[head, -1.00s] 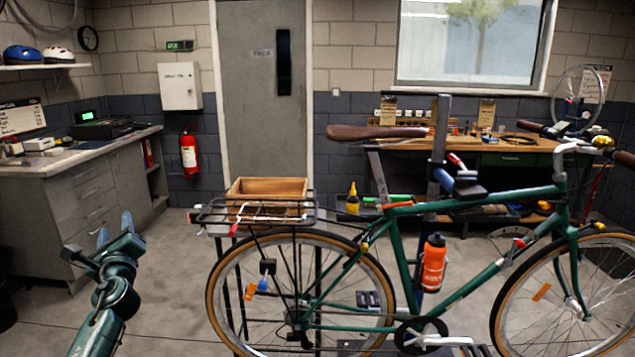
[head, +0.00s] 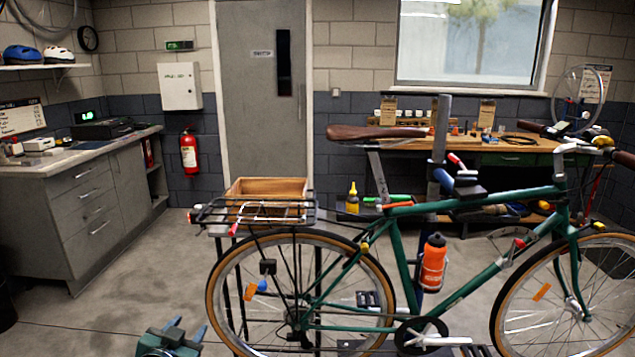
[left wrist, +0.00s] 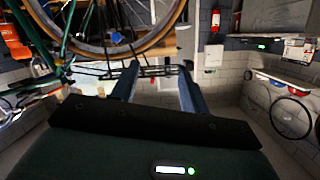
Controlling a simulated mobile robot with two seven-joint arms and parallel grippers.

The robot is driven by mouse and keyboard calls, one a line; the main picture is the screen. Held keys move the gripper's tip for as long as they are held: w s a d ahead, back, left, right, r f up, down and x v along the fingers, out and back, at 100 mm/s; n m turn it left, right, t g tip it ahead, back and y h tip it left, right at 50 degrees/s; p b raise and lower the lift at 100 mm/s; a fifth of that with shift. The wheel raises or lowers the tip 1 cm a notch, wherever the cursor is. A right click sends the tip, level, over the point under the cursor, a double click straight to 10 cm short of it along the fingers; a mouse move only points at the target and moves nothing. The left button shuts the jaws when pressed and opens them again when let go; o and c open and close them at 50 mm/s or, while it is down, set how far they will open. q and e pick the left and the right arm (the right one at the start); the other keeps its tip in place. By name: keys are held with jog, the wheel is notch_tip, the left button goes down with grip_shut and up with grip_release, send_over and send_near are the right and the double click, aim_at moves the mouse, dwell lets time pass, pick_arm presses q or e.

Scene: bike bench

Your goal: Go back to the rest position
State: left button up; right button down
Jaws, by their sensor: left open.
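My left gripper (head: 187,332) is low at the bottom of the head view, left of the bike's rear wheel. Its two blue-grey fingers are apart, with nothing visible between them. In the left wrist view the fingers (left wrist: 158,82) also stand apart and empty, with the bike's rear rack behind them in a tilted view. The green bike (head: 398,250) stands in the middle and right of the head view, apart from the gripper. My right gripper is in neither view.
A wooden crate (head: 266,188) stands by the black rear rack (head: 212,212). An orange bottle (head: 433,263) is on the bike frame. A grey cabinet (head: 90,205) stands at the left and a workbench (head: 505,156) at the back. The floor between cabinet and bike is open.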

pick_arm(q)
jog(key=s+d+f+g+h, duration=0.1)
jog(key=s+d+f, duration=0.3)
jog(key=s, duration=0.6)
jog(key=s+d+f+g+h, duration=0.1)
jog(key=s+d+f, duration=0.3)
jog(key=s, duration=0.6)
jog(key=s+d+f+g+h, duration=0.1)
jog(key=s+d+f, duration=0.3)
jog(key=s, duration=0.6)
jog(key=shift+d+n+g, duration=0.4)
jog(key=shift+d+g, duration=0.2)
jog(key=shift+g, duration=0.1)
